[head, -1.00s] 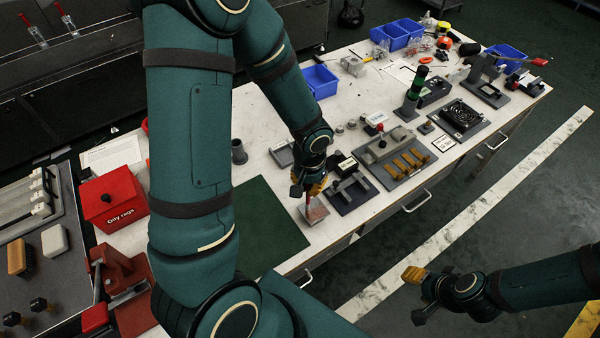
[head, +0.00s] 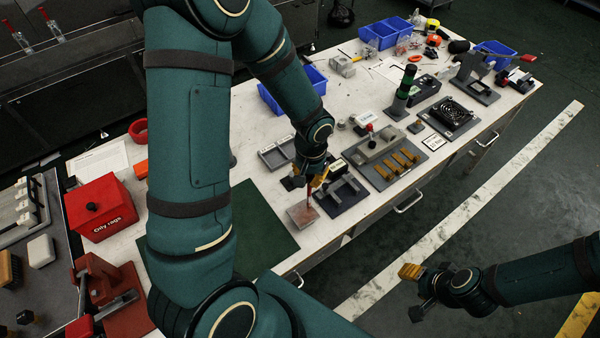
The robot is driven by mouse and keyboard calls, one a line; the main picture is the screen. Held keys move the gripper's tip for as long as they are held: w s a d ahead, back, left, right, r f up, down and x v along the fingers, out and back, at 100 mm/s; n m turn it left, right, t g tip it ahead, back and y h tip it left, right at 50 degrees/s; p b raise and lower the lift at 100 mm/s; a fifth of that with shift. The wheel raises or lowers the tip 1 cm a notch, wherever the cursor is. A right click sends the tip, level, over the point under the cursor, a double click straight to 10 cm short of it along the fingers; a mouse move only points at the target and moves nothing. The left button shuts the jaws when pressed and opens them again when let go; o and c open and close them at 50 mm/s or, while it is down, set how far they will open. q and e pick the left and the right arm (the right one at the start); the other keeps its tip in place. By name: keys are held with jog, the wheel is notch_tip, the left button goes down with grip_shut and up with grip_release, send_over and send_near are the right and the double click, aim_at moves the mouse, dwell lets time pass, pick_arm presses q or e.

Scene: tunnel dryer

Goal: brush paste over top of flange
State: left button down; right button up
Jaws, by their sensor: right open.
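My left gripper (head: 312,184) is low over the bench, pointing down, and appears shut on a thin red-handled brush (head: 308,198). The brush hangs near the right upper edge of a small flat square pinkish-grey plate (head: 301,215), which looks like the flange. I cannot tell whether the bristles touch it. The paste is too small to make out. My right gripper (head: 421,291) is open and empty, over the floor in front of the bench.
A dark fixture (head: 343,197) stands just right of the plate, and a grey base (head: 408,181) with brass pieces lies beyond it. A green mat (head: 262,222) lies left. A red oily-rags box (head: 100,207) stands at far left. Blue bins (head: 380,36) are at the back.

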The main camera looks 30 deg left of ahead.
pick_arm(q)
jog(key=r, duration=0.1)
jog(key=r+p, duration=0.2)
jog(key=r, duration=0.1)
jog(key=shift+w+d, duration=0.15)
jog(key=shift+w, duration=0.15)
notch_tip(320, 180, up, 4)
jog(key=p, duration=0.3)
jog(key=shift+w, duration=0.1)
dwell(0.4)
